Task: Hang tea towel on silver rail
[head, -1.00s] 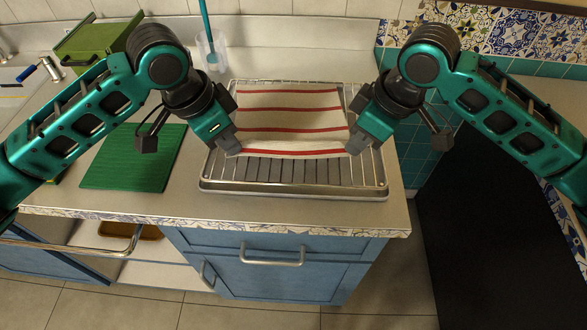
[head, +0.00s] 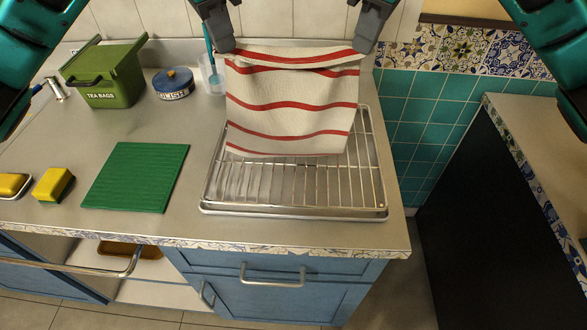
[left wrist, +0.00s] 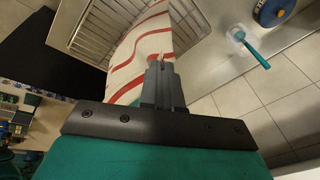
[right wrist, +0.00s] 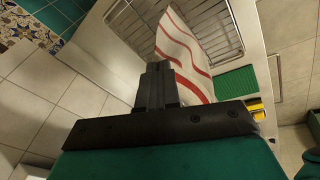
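The tea towel (head: 290,107), off-white with red stripes, hangs spread between my grippers above the wire rack. My left gripper (head: 222,46) is shut on its upper left corner; the left wrist view (left wrist: 162,72) shows the fingers closed on it. My right gripper (head: 366,44) is shut on its upper right corner, also seen in the right wrist view (right wrist: 157,72). I cannot tell whether the lower edge touches the rack. The silver rail (head: 70,269) runs along the counter front at lower left, apart from the towel, with nothing hanging on it.
The wire rack on its tray (head: 290,210) stands under the towel. Left of it are a green mat (head: 135,177), a yellow sponge (head: 53,184), a green tea bags box (head: 105,75), a blue tin (head: 173,84) and a clear cup (head: 212,75). A drawer handle (head: 272,282) juts out below.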

